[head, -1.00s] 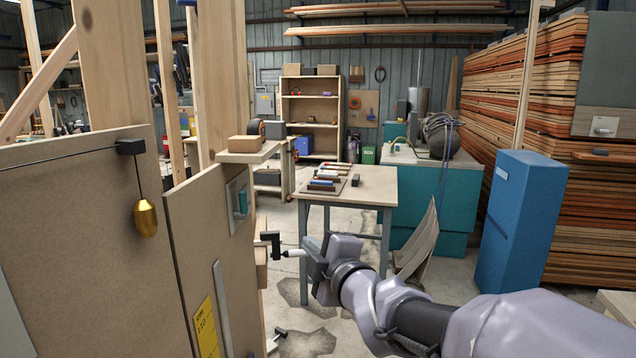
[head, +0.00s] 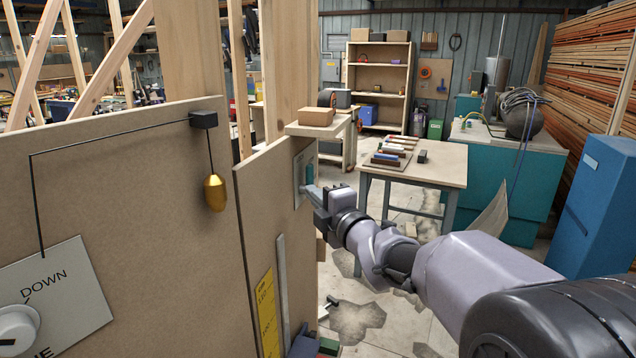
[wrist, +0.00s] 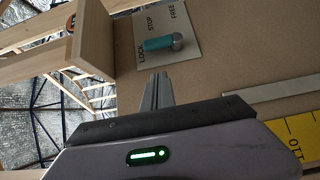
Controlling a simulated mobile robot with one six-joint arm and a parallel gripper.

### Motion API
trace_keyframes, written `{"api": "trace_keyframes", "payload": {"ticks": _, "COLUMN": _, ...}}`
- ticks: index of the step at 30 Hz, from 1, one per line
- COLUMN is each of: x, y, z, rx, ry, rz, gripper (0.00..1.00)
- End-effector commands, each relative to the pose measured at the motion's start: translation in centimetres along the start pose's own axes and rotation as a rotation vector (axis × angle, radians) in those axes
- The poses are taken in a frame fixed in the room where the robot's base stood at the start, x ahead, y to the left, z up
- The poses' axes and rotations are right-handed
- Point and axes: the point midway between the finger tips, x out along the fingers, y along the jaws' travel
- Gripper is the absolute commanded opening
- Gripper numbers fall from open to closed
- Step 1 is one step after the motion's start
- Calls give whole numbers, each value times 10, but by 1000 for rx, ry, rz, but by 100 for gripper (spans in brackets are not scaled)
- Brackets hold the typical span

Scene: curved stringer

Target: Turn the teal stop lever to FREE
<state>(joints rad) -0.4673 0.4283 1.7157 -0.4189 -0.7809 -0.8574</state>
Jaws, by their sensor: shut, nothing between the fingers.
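The teal stop lever (head: 309,173) sits on a pale plate (head: 298,181) on the brown board, beneath a small wooden shelf. In the wrist view the teal lever (wrist: 158,44) lies across the plate with a round grey piece at its right end. The plate (wrist: 183,50) reads FREE, STOP and LOCK; LOCK is by the lever's left end. My gripper (head: 314,192) is shut and empty, close to the plate just below the lever. In the wrist view its fingertips (wrist: 160,76) point at the plate's edge beneath the lever; I cannot tell whether they touch anything.
A brass weight (head: 214,193) hangs on a cord to the left. A yellow scale (head: 268,312) and a grey strip (head: 283,290) are below. A table (head: 440,168) stands behind my arm.

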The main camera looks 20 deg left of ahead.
Motion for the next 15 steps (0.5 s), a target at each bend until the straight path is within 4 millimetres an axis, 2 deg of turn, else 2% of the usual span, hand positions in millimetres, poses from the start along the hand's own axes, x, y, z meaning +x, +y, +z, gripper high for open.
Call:
{"api": "trace_keyframes", "payload": {"ticks": 5, "x": 39, "y": 0, "z": 0, "rx": 1, "ry": 1, "rz": 0, "gripper": 0}}
{"api": "trace_keyframes", "payload": {"ticks": 6, "x": 44, "y": 0, "z": 6, "rx": 1, "ry": -2, "rz": 0, "gripper": 0}}
{"api": "trace_keyframes", "payload": {"ticks": 10, "x": 57, "y": 0, "z": 20, "rx": 1, "ry": -2, "rz": 0, "gripper": 0}}
{"api": "trace_keyframes", "payload": {"ticks": 15, "x": 65, "y": 0, "z": 28, "rx": 1, "ry": -2, "rz": 0, "gripper": 0}}
